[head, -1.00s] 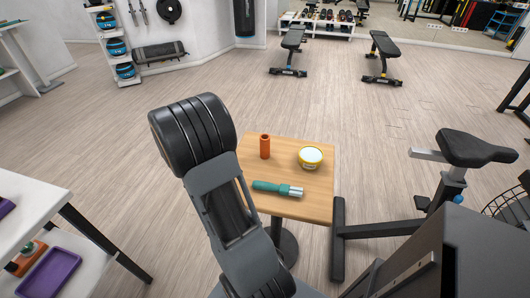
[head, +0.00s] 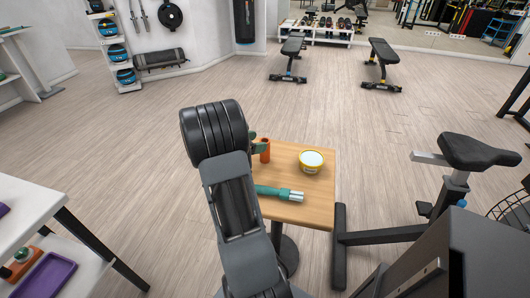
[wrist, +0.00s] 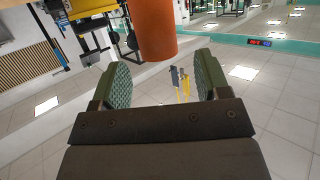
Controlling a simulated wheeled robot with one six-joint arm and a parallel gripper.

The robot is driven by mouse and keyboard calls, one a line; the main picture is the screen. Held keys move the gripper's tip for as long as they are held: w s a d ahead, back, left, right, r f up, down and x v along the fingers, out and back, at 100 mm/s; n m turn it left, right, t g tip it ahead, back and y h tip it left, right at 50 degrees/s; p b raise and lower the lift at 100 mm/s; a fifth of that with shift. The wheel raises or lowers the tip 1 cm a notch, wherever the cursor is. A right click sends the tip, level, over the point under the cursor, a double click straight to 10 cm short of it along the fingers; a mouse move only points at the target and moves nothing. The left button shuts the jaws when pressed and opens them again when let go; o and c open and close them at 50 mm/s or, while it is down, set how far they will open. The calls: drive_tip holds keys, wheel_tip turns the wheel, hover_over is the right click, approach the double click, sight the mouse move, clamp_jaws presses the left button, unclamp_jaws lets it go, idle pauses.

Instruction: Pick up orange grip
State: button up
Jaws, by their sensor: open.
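The orange grip (head: 265,156), a small upright cylinder, stands on the wooden table (head: 306,214) at its far left. My gripper (head: 256,146) is beside it at the table's left edge, mostly hidden behind my arm; a green finger pad shows next to the grip. In the wrist view my gripper (wrist: 154,82) has its two green-padded fingers wide apart with nothing between them. The orange grip (wrist: 154,30) enters from the top edge there, lined up with the gap. I cannot tell whether it is partly between the fingers.
A green-handled item (head: 275,193) with pale ends lies at the table's front left. A yellow tub (head: 311,161) with a pale top stands to the right. An exercise bike (head: 478,150) is right of the table, and a white shelf (head: 38,215) is at the left.

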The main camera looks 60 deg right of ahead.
drive_tip(key=x, duration=0.4)
drive_tip(key=shift+s+f, duration=0.1)
drive_tip(key=shift+a, duration=0.1)
drive_tip(key=c, duration=1)
